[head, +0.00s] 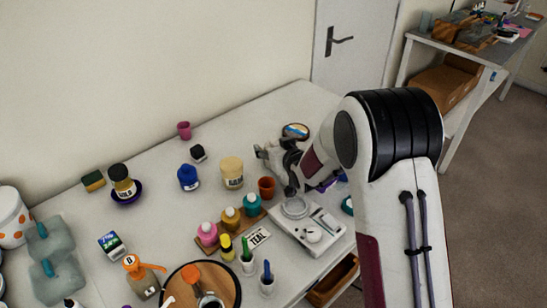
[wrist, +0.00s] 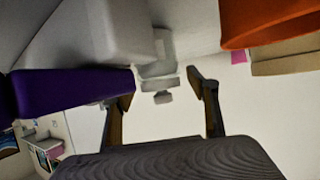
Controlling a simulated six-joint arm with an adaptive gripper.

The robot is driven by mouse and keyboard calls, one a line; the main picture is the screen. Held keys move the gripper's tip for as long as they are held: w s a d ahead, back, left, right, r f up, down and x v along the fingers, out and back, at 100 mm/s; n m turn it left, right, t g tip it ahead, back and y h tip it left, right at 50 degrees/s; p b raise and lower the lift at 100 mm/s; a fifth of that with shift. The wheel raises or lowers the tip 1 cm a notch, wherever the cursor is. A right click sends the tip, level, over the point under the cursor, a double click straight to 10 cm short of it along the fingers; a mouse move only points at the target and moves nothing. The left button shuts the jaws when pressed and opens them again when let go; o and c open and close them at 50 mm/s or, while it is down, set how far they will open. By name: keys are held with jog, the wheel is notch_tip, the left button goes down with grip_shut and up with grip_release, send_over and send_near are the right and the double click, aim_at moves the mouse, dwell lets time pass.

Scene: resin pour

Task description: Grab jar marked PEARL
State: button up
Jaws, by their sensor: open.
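A cream jar (head: 232,171) with a pale lid and a dark-lettered label stands on the white table, near the middle in the head view. Its lettering is too small to read surely, but its pale colour fits PEARL. My gripper (head: 266,153) is just right of this jar and slightly farther back, apart from it. In the wrist view my gripper (wrist: 162,80) shows two spread fingers with nothing held between them.
Small bottles on a wooden block (head: 231,228) and a scale (head: 308,226) are nearer. The table's back is mostly clear.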

dwell(0.3)
grip_shut()
jog(key=shift+r, duration=0.1)
jog(key=shift+r, duration=0.1)
jog(key=shift+r, duration=4.9)
